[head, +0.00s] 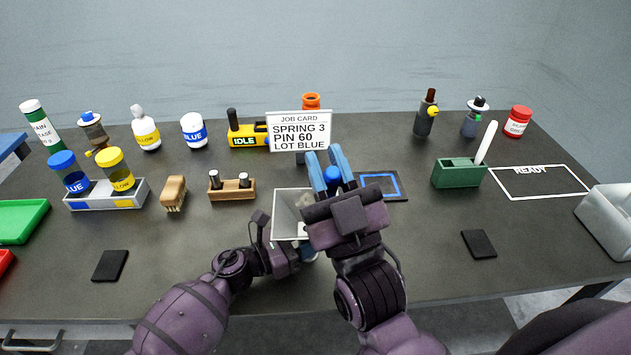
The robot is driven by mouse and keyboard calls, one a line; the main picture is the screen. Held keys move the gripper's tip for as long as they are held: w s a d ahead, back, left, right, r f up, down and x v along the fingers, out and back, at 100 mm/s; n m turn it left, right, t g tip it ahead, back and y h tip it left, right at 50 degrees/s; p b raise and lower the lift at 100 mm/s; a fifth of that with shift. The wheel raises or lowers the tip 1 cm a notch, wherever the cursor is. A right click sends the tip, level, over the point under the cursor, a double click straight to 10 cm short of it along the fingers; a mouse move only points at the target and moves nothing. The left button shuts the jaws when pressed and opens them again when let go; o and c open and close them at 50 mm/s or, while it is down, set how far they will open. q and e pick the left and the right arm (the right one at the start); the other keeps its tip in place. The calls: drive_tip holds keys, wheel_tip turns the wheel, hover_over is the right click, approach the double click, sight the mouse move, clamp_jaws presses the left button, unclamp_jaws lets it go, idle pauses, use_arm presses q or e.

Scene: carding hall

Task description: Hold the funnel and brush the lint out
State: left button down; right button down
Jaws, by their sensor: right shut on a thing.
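The funnel (287,203) is a pale, square, open hopper in the middle of the table. A small whitish patch shows inside it; I cannot tell if it is lint. My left gripper (277,253) is at the funnel's near left side; its fingertips are hidden, so its grip does not show. My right gripper (327,160) has light blue fingers pointing away, beside the funnel's right side. It is shut on a dark blue thing (333,175), mostly hidden by the hand. A wooden brush (174,193) lies at the left. A white handle (487,142) stands in a green holder (459,173).
A job card (299,131) stands behind my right gripper. A blue-outlined pad (381,186) lies right of it. Bottles line the back. A grey tray (106,200) holds blue-lidded and yellow-lidded jars. The white READY outline (540,183) is empty. The table's front right is mostly clear.

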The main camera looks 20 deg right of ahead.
drive_tip(key=shift+w+f, duration=0.1)
drive_tip(key=shift+w, duration=0.05)
drive_tip(key=shift+w+d+f, duration=0.35)
drive_tip(key=shift+w+f, duration=0.4)
drive_tip(key=shift+w, duration=0.15)
drive_tip(key=shift+w+d+f, duration=0.3)
drive_tip(key=shift+w+f, duration=0.5)
drive_tip(key=shift+w, duration=0.1)
drive_tip(key=shift+w+d+f, duration=0.35)
drive_tip(key=shift+w+f, duration=0.4)
drive_tip(key=shift+w, duration=0.15)
drive_tip(key=shift+w+d+f, duration=0.2)
drive_tip(key=shift+w+f, duration=0.35)
drive_tip(key=shift+w, duration=0.1)
drive_tip(key=shift+a, duration=0.1)
drive_tip(key=shift+w+a, duration=1)
drive_tip(key=shift+a, duration=2.15)
drive_tip(key=shift+s+d+r, duration=0.1)
drive_tip(key=shift+s+d, duration=0.3)
drive_tip(key=shift+d, duration=0.65)
drive_tip(key=shift+s+d+f, duration=0.1)
drive_tip(key=shift+s+d, duration=0.25)
drive_tip(key=shift+d, duration=0.75)
drive_tip(key=shift+s+d+r, duration=0.1)
drive_tip(key=shift+s+d, duration=0.3)
drive_tip(key=shift+d, duration=0.65)
